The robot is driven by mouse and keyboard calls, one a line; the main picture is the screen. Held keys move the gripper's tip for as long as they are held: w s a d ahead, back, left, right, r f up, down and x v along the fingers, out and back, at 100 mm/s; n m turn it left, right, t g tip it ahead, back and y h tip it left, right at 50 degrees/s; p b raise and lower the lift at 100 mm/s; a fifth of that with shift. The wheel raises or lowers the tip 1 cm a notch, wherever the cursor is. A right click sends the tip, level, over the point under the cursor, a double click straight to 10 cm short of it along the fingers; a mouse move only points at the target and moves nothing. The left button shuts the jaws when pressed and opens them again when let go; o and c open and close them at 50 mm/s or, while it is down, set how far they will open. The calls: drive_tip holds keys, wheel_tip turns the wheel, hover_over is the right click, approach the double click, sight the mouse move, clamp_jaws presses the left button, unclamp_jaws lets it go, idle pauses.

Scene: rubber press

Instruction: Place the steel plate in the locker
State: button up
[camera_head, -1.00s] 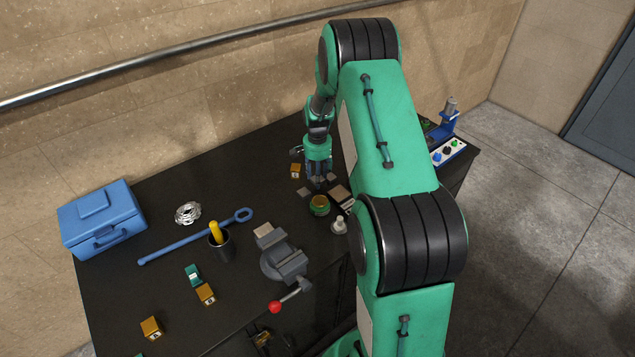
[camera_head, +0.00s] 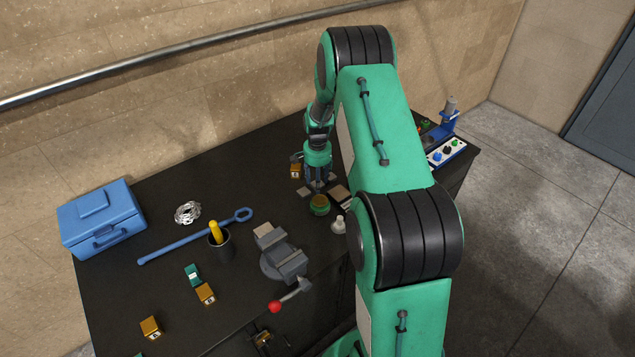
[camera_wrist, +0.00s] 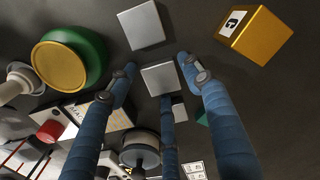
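Two light grey square plates lie flat on the black bench in the wrist view. One plate (camera_wrist: 158,79) is between the tips of my gripper (camera_wrist: 160,78); the other plate (camera_wrist: 142,24) lies farther up, clear of the fingers. The blue fingers are spread on either side of the nearer plate with small gaps, so the gripper looks open. In the head view my gripper (camera_head: 318,187) points down low over the bench; one plate (camera_head: 303,193) shows left of it. A blue-grey door-like panel (camera_head: 605,110) stands at far right; I cannot tell whether it is the locker.
A green-and-gold round pot (camera_head: 319,206) and a gold cube (camera_head: 295,171) sit close to my gripper. A vise (camera_head: 282,258), cup (camera_head: 221,246), blue wrench (camera_head: 195,237) and blue toolbox (camera_head: 102,218) stand left. A button box (camera_head: 447,153) is at right.

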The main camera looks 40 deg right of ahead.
drive_tip(key=shift+r, duration=0.1)
wheel_tip(320, 180, up, 12)
drive_tip(key=shift+p, duration=0.35)
idle(0.4)
idle(0.5)
drive_tip(key=s+a+r+n+t, duration=0.1)
drive_tip(key=s+a+r+n, duration=0.3)
drive_tip(key=a+r, duration=0.7)
drive_tip(key=s+a+r+n+t, duration=0.1)
drive_tip(key=s+a+r+n, duration=0.1)
drive_tip(key=s+a+r, duration=0.9)
drive_tip(key=s+a+r+n+t, duration=0.1)
drive_tip(key=s+a+r+n, duration=0.2)
drive_tip(key=s+a, duration=0.3)
drive_tip(key=s+a+r+n+t, duration=0.2)
drive_tip(key=s+a+r+n, duration=0.2)
drive_tip(key=s, duration=1)
drive_tip(key=a+r, duration=0.2)
drive_tip(key=a, duration=0.1)
drive_tip(key=shift+s+a+r+t, duration=0.2)
drive_tip(key=shift+a+t, duration=0.1)
